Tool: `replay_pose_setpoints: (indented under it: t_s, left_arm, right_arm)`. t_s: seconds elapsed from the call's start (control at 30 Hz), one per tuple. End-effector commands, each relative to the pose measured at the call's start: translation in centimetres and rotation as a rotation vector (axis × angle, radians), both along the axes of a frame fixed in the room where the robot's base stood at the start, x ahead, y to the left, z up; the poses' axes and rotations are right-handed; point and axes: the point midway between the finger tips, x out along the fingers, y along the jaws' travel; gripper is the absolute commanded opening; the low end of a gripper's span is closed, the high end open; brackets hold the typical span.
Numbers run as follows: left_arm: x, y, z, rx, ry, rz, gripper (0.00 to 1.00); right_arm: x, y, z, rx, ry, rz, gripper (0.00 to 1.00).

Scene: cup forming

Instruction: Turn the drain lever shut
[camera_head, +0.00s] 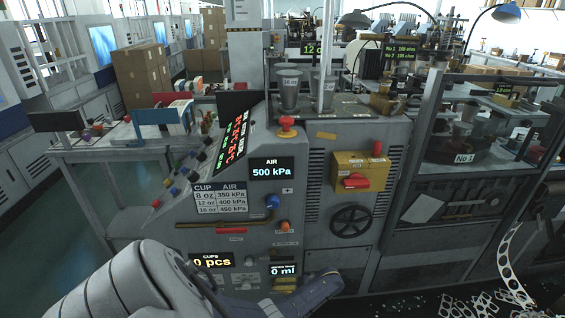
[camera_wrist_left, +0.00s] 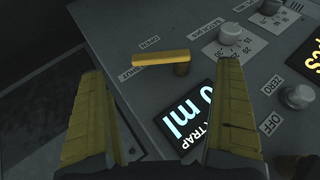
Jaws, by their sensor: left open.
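The drain lever (camera_wrist_left: 160,59) is a yellow bar in the left wrist view, on a short brown post at its right end. Its free end points left, between small printed labels on the grey panel. My left gripper (camera_wrist_left: 158,85) is open, with its yellow-padded fingers apart and nothing between them. The lever shows beyond the gap between the fingertips, apart from both. In the head view my left gripper (camera_head: 318,292) is low at the machine's front, by the water trap display (camera_head: 284,270) reading 0 ml. Yellow shows below that display, partly hidden. My right gripper is not in view.
A dial knob (camera_wrist_left: 230,34) and another knob (camera_wrist_left: 298,97) stand out from the panel near the lever. A black handwheel (camera_head: 352,221) and a yellow box with a red handle (camera_head: 352,182) are to the right of the gripper. Scrap lies on the floor at right.

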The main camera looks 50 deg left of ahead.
Motion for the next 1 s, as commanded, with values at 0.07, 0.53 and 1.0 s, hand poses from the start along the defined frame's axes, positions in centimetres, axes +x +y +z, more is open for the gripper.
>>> replay_pose_setpoints:
  t_s: [0.07,0.53,1.0]
  left_arm:
    - [-0.3,1.0,-0.7,0.004,0.003,0.002,1.00]
    - [-0.8,3.0,-3.9,0.000,0.000,0.002,1.00]
    - [-1.3,4.1,-5.1,0.001,0.001,0.001,1.00]
  right_arm:
    - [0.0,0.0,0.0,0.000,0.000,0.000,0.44]
    - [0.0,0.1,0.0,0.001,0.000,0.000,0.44]
    - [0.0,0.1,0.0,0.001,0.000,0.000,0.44]
